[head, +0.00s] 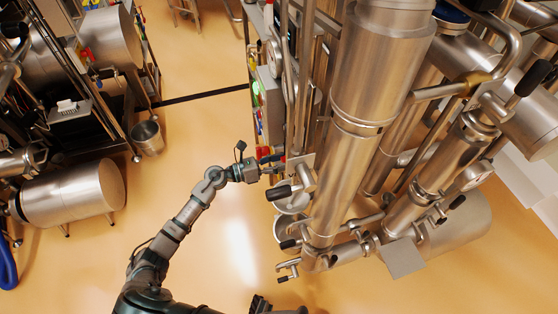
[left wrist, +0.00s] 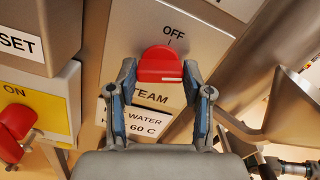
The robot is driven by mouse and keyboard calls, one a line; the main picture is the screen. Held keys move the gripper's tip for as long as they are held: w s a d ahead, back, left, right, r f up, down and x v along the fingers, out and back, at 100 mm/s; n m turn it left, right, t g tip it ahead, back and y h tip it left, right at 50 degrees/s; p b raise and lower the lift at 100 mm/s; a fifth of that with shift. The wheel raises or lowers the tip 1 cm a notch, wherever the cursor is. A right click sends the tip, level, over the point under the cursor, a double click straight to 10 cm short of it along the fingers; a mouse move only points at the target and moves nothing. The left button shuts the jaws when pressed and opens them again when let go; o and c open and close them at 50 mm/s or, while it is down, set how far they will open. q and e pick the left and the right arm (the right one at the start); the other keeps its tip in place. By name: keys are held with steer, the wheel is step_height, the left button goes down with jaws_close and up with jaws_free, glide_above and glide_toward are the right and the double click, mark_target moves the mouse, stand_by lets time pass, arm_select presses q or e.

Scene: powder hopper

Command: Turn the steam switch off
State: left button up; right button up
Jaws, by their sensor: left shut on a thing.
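The steam switch is a red knob (left wrist: 160,65) on a grey metal box face (left wrist: 207,48) in the left wrist view. "OFF" is printed above it, and a label ending in "TEAM" is partly hidden below it. A short pale mark shows on the knob's lower right. My left gripper (left wrist: 158,72) is shut on the knob, one finger on each side. In the head view my left gripper (head: 273,164) reaches the side of the machine, and the knob is too small to make out. A dark part at the bottom edge looks like my right gripper (head: 262,304); its jaws are unclear.
A yellow plate marked "ON" with another red knob (left wrist: 15,128) is at the left in the wrist view. Steel pipes and a large cylinder (head: 345,130) stand right of my left arm. A bucket (head: 148,138) is on the floor at left. Open floor lies between.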

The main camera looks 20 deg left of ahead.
arm_select(q)
steer(key=n+p, duration=0.1)
steer(key=n, duration=0.1)
steer(key=n+p, duration=0.2)
steer(key=shift+w+a+r+n, duration=0.15)
steer(key=shift+r+n, duration=0.05)
steer(key=shift+n, duration=0.2)
steer(key=n+p, duration=0.2)
steer(key=n, duration=0.1)
steer(key=shift+n, duration=0.3)
steer(key=shift+n+p, duration=0.4)
steer(key=n+p, duration=0.1)
steer(key=n, duration=0.2)
steer(key=shift+f+p, duration=0.15)
steer(key=shift+p, duration=0.25)
steer(key=shift+f+n+p, duration=0.1)
steer(key=shift+n+p, duration=0.3)
steer(key=shift+n, duration=0.5)
arm_select(e)
steer(key=s+d+f, duration=0.1)
steer(key=s+d, duration=0.1)
steer(key=s, duration=1.1)
steer(key=shift+d+f+g, duration=0.15)
steer(key=shift+d+g, duration=0.15)
arm_select(q)
steer(key=shift+f, duration=0.1)
